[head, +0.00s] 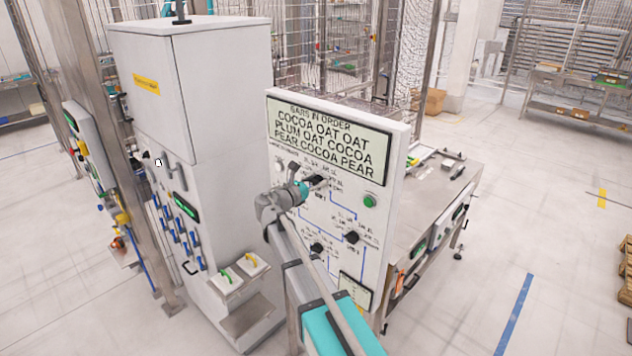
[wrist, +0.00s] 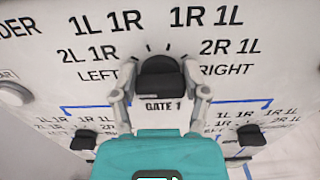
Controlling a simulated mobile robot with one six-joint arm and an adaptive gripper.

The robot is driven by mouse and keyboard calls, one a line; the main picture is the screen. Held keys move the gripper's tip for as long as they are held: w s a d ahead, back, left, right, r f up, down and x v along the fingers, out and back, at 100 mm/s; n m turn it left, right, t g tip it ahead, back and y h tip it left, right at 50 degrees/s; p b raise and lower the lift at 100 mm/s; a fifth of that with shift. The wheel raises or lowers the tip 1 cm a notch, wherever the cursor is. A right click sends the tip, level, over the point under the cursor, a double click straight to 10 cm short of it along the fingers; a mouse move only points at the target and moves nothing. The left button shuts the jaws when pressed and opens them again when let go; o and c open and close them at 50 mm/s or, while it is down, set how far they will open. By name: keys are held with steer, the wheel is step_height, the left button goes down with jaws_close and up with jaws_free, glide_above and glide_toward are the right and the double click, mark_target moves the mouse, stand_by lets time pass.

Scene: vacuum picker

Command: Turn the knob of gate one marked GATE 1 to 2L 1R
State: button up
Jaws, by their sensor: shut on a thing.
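The black GATE 1 knob (wrist: 160,78) is in the middle of the wrist view, on the upright white panel (head: 398,170). Labels around it read 2L 1R at left, 1L 1R upper left, 1R 1L upper right and 2R 1L at right, with LEFT and RIGHT below. My gripper (wrist: 160,92) is shut on the knob, one finger at each side. The mark the knob points to cannot be told. In the head view my gripper (head: 310,186) reaches the panel's upper middle and partly hides the knob.
Two more black knobs sit lower on the panel, one at left (wrist: 82,140) and one at right (wrist: 250,135). A green button (head: 369,200) is at the panel's right. A screen (head: 330,138) lists bars in order above. A white cabinet (head: 215,100) stands close at left.

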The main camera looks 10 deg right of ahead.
steer(key=shift+d+m, duration=0.1)
steer(key=shift+m, duration=3.3)
steer(key=o, duration=1.2)
steer(key=shift+c, duration=0.2)
steer(key=shift+s, duration=0.1)
steer(key=shift+f, duration=0.1)
steer(key=v, duration=1.2)
